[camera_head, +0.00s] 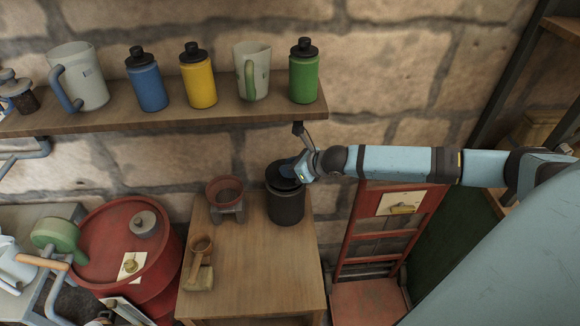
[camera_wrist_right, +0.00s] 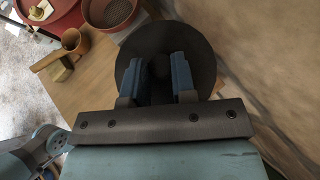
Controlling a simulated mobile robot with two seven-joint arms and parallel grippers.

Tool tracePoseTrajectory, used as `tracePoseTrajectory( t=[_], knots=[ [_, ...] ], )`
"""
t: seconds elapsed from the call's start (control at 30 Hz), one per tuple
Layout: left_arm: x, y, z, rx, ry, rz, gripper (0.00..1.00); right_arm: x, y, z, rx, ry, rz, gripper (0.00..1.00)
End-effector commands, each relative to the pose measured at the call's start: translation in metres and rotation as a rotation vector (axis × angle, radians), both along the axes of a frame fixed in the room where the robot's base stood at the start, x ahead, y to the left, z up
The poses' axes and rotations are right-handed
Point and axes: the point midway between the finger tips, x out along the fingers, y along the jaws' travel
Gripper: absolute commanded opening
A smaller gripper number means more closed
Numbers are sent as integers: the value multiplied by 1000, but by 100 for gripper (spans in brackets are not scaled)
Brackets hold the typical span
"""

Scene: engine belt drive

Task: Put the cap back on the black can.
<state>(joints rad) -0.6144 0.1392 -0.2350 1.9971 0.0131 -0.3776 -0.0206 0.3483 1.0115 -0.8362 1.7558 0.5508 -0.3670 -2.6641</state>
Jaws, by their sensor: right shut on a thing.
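The black can (camera_head: 286,207) stands upright on the wooden table, near its back right corner. My right gripper (camera_head: 290,168) is right above the can's top and is shut on the cap. In the right wrist view the cap shows as a dark round disc (camera_wrist_right: 193,42), with the fingers of my right gripper (camera_wrist_right: 157,78) on either side of its knob. The cap is over the can's mouth. The gripper partly covers it, and I cannot tell whether it touches the rim all round. My left gripper is not in view.
A reddish bowl on a grey stand (camera_head: 227,206) is left of the can. A small brown cup (camera_head: 201,244) and a tan block (camera_head: 200,278) are nearer the front. The shelf (camera_head: 170,118) with bottles and jugs overhangs behind. The table's front right is clear.

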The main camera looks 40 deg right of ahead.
Motion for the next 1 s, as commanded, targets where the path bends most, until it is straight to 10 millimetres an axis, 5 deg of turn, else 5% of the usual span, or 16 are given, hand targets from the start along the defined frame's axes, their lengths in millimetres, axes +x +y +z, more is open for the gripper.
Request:
tracePoseTrajectory(
  t=[0.47,0.5,0.57,1.0],
  knots=[
    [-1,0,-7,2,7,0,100,0,0,-12,0,1,0,0],
    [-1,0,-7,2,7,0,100,0,0,-12,0,1,0,34],
    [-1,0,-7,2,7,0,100,0,0,-12,0,1,0,48],
    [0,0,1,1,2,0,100,0,0,3,1,-2,0,50]
  ],
)
